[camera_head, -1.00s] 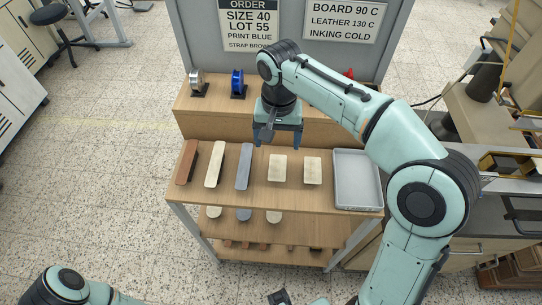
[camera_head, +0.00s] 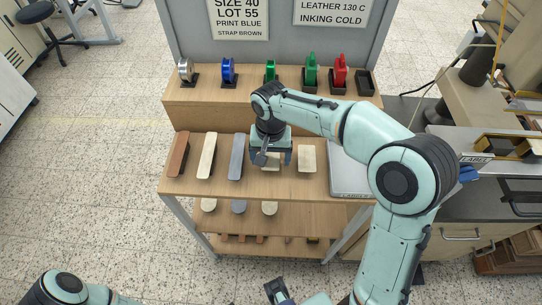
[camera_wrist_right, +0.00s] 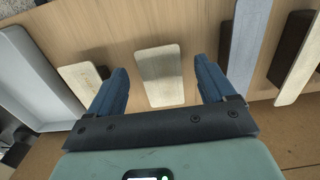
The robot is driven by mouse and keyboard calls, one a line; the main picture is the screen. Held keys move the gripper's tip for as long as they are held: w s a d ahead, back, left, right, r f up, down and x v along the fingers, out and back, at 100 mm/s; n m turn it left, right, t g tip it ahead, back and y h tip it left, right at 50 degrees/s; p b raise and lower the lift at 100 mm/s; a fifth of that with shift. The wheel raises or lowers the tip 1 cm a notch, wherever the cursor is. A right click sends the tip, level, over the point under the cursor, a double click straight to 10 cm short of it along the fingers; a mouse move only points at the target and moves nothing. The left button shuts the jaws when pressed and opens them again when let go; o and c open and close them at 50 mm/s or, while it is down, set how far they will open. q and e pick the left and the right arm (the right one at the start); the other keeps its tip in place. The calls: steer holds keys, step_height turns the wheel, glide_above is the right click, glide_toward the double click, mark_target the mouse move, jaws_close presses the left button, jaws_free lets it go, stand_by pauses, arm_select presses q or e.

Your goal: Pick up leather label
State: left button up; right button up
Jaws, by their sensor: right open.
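Two small cream rectangular pieces, which look like the labels, lie on the wooden shelf. The left one (camera_head: 272,168) is partly hidden under my right gripper (camera_head: 272,158); the right one (camera_head: 307,158) is clear. In the right wrist view, the first piece (camera_wrist_right: 160,75) shows between the two spread blue fingers, with a gap on each side, and the second piece (camera_wrist_right: 82,83) lies outside the left finger. The right gripper is open and empty, pointing down; its height above the piece is hard to tell. Of my left arm, only parts show at the bottom.
Brown (camera_head: 178,156), cream (camera_head: 207,156) and grey (camera_head: 238,157) strips lie left of the gripper. A grey tray (camera_head: 346,180), partly behind my arm, is on the right. A lower shelf holds more pieces.

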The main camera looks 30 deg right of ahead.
steer(key=shift+f, duration=0.25)
stand_by(0.5)
steer(key=c, duration=1.1)
